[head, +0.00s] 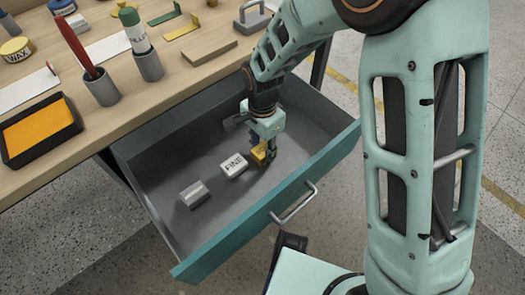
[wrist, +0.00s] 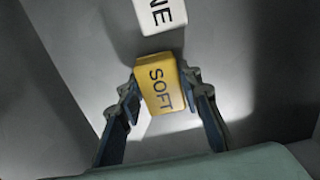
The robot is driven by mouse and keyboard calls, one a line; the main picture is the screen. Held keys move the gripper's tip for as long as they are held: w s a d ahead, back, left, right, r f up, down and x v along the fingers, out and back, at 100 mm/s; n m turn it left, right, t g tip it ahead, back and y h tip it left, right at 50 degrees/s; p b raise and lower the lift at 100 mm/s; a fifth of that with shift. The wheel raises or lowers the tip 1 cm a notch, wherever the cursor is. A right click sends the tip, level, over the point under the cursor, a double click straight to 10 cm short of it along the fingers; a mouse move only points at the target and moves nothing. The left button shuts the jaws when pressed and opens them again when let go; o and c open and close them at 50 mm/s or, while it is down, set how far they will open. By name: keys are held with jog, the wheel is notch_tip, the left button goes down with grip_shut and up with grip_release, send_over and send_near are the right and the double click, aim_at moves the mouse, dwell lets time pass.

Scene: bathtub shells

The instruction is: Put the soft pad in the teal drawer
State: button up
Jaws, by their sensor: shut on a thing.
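The soft pad (wrist: 160,85) is a yellow block marked SOFT, between the fingers of my gripper (wrist: 163,92) in the wrist view. In the head view the pad (head: 259,154) shows partly behind my gripper (head: 267,150), which is shut on it. The teal drawer (head: 245,222) is pulled open under the bench, with a grey inside and a metal handle. The pad and fingers are inside the drawer, low over its floor near the right end. I cannot tell whether the pad touches the floor.
A white block marked FINE (head: 234,166) lies in the drawer just left of the pad. A grey block (head: 194,194) lies farther left. The bench top (head: 165,92) holds cups, a black tray with an orange pad (head: 40,131), tins and tools.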

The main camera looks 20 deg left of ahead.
aim_at(262, 150)
jog(key=shift+f, duration=0.35)
jog(key=shift+f, duration=0.15)
jog(key=o, duration=1.1)
notch_tip(262, 150, up, 12)
jog(key=p, duration=0.3)
jog(key=shift+r+p, duration=0.25)
jog(key=shift+p, duration=0.1)
